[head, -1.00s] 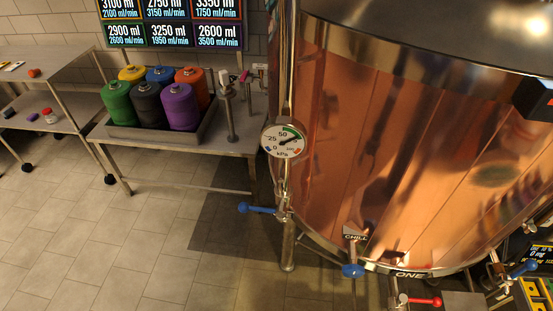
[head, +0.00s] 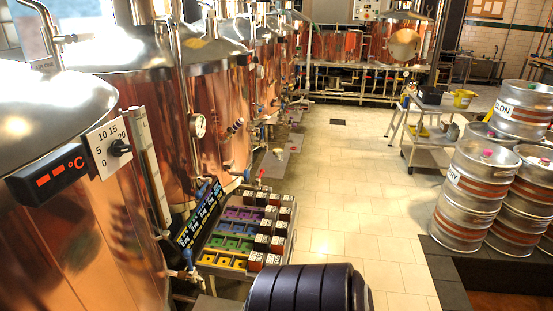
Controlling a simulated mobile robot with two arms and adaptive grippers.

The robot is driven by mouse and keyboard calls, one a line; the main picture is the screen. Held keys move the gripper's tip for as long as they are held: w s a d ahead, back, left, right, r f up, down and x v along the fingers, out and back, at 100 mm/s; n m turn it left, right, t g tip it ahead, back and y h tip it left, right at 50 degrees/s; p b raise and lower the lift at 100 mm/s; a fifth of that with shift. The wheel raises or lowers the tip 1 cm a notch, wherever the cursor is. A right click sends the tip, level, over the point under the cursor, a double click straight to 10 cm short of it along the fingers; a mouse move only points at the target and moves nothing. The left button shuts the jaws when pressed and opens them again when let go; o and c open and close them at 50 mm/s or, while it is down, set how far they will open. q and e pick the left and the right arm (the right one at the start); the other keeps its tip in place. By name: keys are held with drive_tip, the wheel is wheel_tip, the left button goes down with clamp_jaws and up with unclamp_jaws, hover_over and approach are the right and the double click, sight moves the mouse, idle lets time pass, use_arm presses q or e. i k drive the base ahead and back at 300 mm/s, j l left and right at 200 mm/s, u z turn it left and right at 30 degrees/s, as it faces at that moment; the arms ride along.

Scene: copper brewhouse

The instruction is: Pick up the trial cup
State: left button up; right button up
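I cannot make out a trial cup in the head view. Small items stand on the metal table (head: 464,106) at the right, including a yellow container (head: 463,98) and a dark box (head: 431,95), but none is clearly a cup. Neither of my grippers shows in the view.
Copper tanks (head: 104,215) line the left side. A tiered rack (head: 240,237) with coloured compartments stands beside them. Stacked steel kegs (head: 471,195) stand at the right. The tiled floor (head: 350,180) between is clear. I cannot identify the dark ribbed shape at the bottom edge.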

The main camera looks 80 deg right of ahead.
sight(279, 155)
drive_tip(key=z, duration=2.55)
